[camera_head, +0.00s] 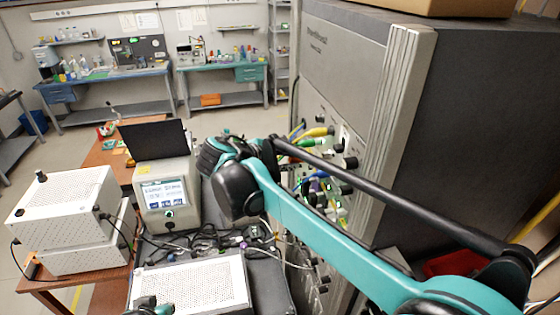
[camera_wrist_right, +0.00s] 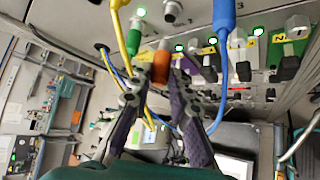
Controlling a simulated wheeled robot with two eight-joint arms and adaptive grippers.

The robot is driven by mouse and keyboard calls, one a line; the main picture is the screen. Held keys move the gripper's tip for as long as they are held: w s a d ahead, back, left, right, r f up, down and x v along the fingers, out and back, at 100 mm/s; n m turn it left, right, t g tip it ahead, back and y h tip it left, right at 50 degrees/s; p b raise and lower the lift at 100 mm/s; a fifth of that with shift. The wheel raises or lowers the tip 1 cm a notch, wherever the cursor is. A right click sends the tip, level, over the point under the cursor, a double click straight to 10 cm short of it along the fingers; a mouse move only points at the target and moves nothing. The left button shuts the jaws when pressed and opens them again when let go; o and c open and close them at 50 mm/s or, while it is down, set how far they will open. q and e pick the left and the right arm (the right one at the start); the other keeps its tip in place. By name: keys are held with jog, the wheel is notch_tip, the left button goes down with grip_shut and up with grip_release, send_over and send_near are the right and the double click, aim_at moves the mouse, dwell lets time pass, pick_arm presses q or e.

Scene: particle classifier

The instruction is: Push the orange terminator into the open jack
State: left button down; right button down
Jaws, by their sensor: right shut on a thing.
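My right gripper (camera_wrist_right: 161,82) is shut on the orange terminator (camera_wrist_right: 161,66) in the right wrist view. The terminator's pale metal end points up toward the cabinet's connector panel. A bare silver jack (camera_wrist_right: 172,11) shows on the panel just above it. A gap appears between the two, though depth is hard to judge. In the head view my right arm reaches across to the panel, and its dark wrist hides the fingertips and terminator. A teal and black part, likely of my left arm (camera_head: 150,306), shows at the bottom edge; its fingers cannot be made out.
A green plug (camera_wrist_right: 137,33), a yellow cable (camera_wrist_right: 121,45) and a blue cable (camera_wrist_right: 224,45) crowd around the jack. The tall grey cabinet (camera_head: 345,55) stands at right. A screen device (camera_head: 163,200) and white boxes (camera_head: 65,205) stand at left.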

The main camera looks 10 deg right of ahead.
aim_at(309, 157)
jog(key=shift+s+d, duration=0.2)
jog(key=shift+d, duration=0.95)
jog(key=shift+w, duration=0.1)
jog(key=shift+d, duration=0.1)
jog(key=shift+d+r, duration=0.1)
jog(key=shift+d, duration=1.35)
dwell(0.7)
jog(key=c, duration=1.3)
grip_release()
jog(key=shift+d, duration=0.15)
jog(key=shift+c, duration=0.2)
jog(key=v, duration=1.2)
